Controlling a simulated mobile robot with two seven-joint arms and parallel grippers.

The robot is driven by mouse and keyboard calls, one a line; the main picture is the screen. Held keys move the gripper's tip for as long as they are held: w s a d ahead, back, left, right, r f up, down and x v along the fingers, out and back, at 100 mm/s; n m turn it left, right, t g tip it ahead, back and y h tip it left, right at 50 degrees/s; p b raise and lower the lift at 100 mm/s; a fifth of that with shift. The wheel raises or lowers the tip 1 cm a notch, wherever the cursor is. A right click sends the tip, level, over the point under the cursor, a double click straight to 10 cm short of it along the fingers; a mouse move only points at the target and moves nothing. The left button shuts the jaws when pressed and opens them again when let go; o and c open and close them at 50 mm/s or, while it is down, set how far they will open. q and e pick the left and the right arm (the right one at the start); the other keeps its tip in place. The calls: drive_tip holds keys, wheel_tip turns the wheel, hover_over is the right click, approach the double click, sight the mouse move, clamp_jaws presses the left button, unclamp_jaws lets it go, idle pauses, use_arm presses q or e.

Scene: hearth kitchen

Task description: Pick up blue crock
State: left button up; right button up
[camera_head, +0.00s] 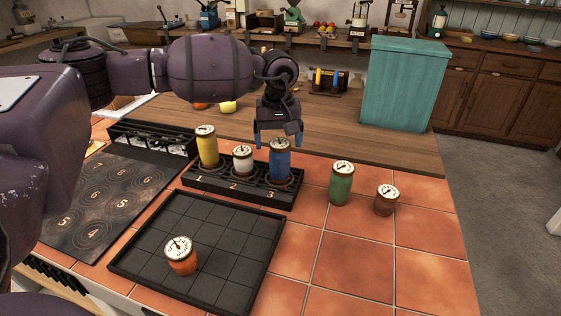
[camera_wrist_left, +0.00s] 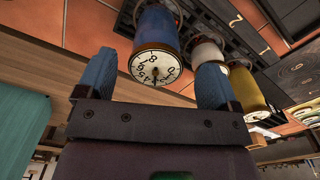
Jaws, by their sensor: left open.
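The blue crock (camera_head: 279,163) stands upright at the right end of the black numbered rack (camera_head: 240,194), by the number 3. Its lid carries a white dial. My left gripper (camera_head: 279,138) is open just above and behind it, fingers pointing down toward it. In the left wrist view the blue crock (camera_wrist_left: 155,35) shows with its dial toward the camera, between and slightly beyond the two blue fingertips (camera_wrist_left: 155,75). I cannot tell whether a finger touches it. My right gripper is not in view.
A yellow crock (camera_head: 207,150) and a white crock (camera_head: 242,162) share the rack. A green crock (camera_head: 341,184) and a brown one (camera_head: 385,202) stand right on tiles. An orange crock (camera_head: 181,261) is on the black tray (camera_head: 225,255). A teal box (camera_head: 403,85) stands behind.

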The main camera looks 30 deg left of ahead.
sight(280, 161)
use_arm(q)
drive_tip(key=f, duration=0.4)
drive_tip(key=shift+w+f+b, duration=0.15)
drive_tip(key=shift+w+b, duration=0.1)
drive_tip(key=shift+b, duration=0.05)
drive_tip(key=shift+d, duration=0.1)
drive_tip(key=c, duration=1.2)
